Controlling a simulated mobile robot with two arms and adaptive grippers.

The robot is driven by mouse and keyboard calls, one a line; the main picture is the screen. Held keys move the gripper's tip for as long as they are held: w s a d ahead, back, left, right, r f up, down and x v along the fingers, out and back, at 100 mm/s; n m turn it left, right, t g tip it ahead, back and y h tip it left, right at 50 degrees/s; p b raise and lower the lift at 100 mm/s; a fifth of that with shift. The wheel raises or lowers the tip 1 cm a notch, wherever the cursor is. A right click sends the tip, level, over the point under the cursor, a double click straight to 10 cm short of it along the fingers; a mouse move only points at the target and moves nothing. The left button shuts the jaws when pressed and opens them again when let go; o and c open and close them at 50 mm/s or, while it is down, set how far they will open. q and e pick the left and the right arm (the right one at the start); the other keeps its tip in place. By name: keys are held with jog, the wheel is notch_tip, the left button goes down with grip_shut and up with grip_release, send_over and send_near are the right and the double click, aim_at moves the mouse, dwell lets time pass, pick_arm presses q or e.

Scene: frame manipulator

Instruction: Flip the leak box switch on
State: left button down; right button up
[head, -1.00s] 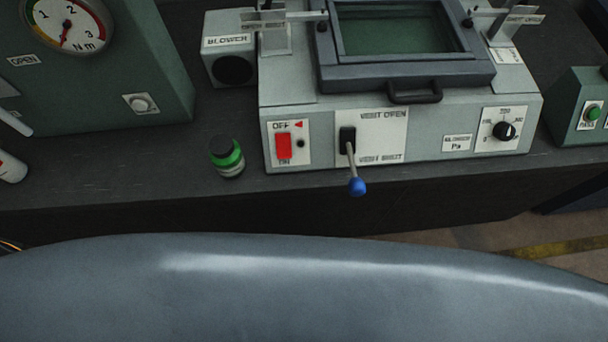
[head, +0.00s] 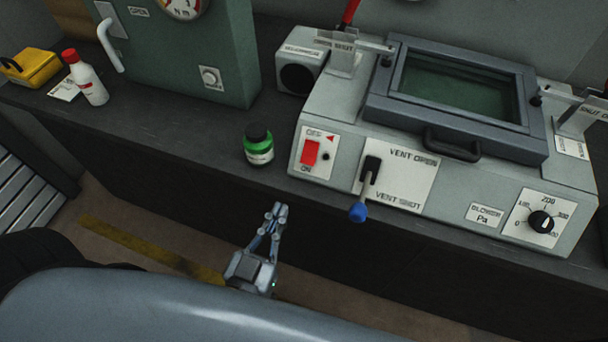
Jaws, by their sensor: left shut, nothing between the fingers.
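The leak box (head: 455,215) is a light grey unit with a dark-framed window lid (head: 460,85) on top, standing on the dark bench. Its red rocker switch (head: 310,152) is at the left of the front panel, between the labels OFF above and ON below. I cannot tell which way the rocker is pressed. The vent lever (head: 365,185) with a blue knob hangs down beside it. My left gripper (head: 280,212) is shut and empty, in front of the bench edge, below and left of the switch and apart from it. My right gripper is out of view.
A round dial knob (head: 541,222) is at the panel's right. A white bottle with a red cap (head: 85,78) and a yellow box (head: 30,68) stand far left.

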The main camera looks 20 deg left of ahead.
pick_arm(q)
jog(key=shift+w+a, duration=0.1)
jog(key=shift+w, duration=0.05)
jog(key=p, duration=0.3)
send_near(308, 157)
jog(key=w+r, duration=0.3)
jog(key=shift+w+f+b, duration=0.35)
jog(key=shift+w+f, duration=0.65)
jog(key=shift+w, duration=0.05)
jog(key=shift+w+f, duration=0.45)
